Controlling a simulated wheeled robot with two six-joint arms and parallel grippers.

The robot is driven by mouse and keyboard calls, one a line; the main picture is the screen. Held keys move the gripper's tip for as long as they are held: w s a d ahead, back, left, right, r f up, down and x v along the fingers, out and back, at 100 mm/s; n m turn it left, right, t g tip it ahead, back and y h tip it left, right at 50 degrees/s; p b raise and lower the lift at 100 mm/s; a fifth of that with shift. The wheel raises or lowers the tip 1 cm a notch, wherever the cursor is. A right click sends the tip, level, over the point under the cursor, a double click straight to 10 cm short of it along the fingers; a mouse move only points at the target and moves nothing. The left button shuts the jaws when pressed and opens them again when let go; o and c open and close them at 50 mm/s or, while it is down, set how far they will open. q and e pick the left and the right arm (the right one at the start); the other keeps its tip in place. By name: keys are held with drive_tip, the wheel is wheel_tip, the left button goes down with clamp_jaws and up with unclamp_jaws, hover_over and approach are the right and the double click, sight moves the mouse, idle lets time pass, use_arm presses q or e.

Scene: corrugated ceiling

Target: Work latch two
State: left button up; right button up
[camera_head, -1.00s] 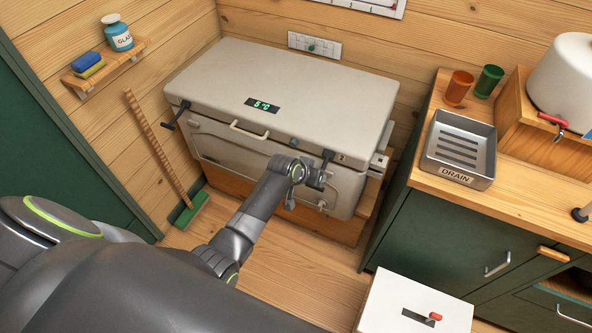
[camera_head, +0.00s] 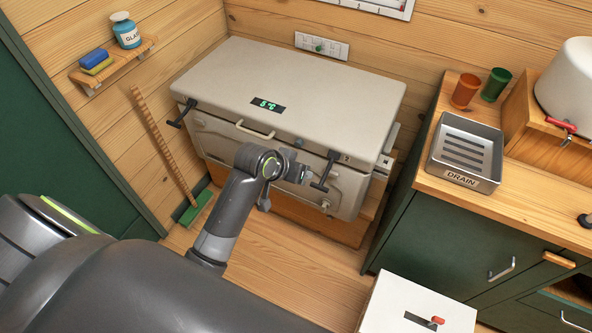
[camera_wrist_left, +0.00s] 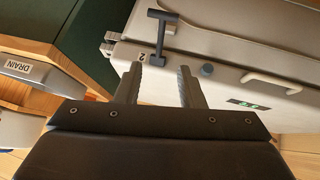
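A pale chest cooler (camera_head: 290,85) stands against the back wall with its lid down. Latch two (camera_head: 326,170) is a dark T-shaped lever at the right of its front, near the mark "2". In the left wrist view the latch (camera_wrist_left: 159,38) lies just beyond my fingertips, roughly in line with the gap between them. My left gripper (camera_head: 303,174) is just left of the latch; it also shows in the left wrist view (camera_wrist_left: 161,80), open and empty. I cannot tell whether it touches the latch. My right gripper is out of view.
Another dark latch (camera_head: 182,112) is at the cooler's left front, and a pale handle (camera_head: 255,131) is between them. A green counter (camera_head: 440,235) with a drain tray (camera_head: 465,150) stands on the right. A white box (camera_head: 415,305) with a red-knobbed lever is in front.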

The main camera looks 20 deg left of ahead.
use_arm(q)
drive_tip(key=shift+s+a+r, duration=0.1)
drive_tip(key=shift+s+r, duration=0.2)
drive_tip(key=shift+r, duration=0.05)
